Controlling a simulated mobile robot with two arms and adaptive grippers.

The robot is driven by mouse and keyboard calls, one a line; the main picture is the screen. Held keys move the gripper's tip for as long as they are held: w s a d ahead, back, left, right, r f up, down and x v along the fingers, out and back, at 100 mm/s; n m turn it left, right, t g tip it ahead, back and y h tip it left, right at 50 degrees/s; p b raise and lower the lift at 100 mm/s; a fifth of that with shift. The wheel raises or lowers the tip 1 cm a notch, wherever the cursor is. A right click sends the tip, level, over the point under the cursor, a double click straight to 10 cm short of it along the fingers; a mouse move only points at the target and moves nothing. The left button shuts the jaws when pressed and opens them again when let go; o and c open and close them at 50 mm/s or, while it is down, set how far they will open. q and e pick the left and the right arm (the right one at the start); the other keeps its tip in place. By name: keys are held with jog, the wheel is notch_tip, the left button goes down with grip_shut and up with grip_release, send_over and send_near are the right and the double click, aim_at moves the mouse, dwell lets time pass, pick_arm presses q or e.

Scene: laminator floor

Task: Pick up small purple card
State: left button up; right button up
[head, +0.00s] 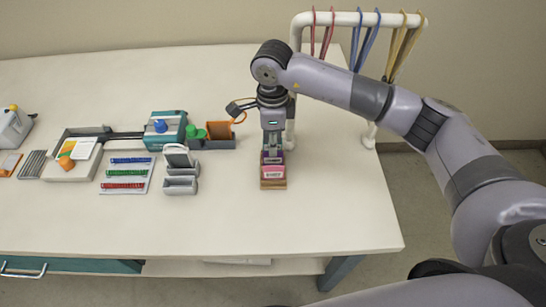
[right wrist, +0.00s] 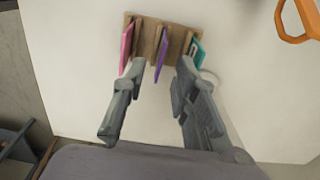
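The small purple card (right wrist: 162,58) stands in the middle slot of a wooden card holder (right wrist: 177,32) in the right wrist view. A pink card (right wrist: 127,48) stands in the slot to its left and a teal card (right wrist: 197,48) to its right. My right gripper (right wrist: 163,68) is open, with one finger on each side of the purple card and visible gaps between. In the head view the right gripper (head: 272,148) points down over the holder (head: 273,184), with the pink card (head: 272,171) in front. The gripper hides much of the purple card there. My left gripper is not in view.
Left of the holder on the table (head: 300,220) are a grey stand (head: 180,170), a tray of coloured strips (head: 127,173) and a teal laminator (head: 167,130). A white rack with hanging lanyards (head: 368,40) stands behind. The table front is clear.

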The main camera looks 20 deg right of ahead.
aim_at(273, 161)
notch_tip(273, 161, down, 4)
jog(key=shift+f+p, duration=0.2)
jog(key=shift+p, duration=0.95)
jog(key=shift+f, duration=0.4)
grip_shut()
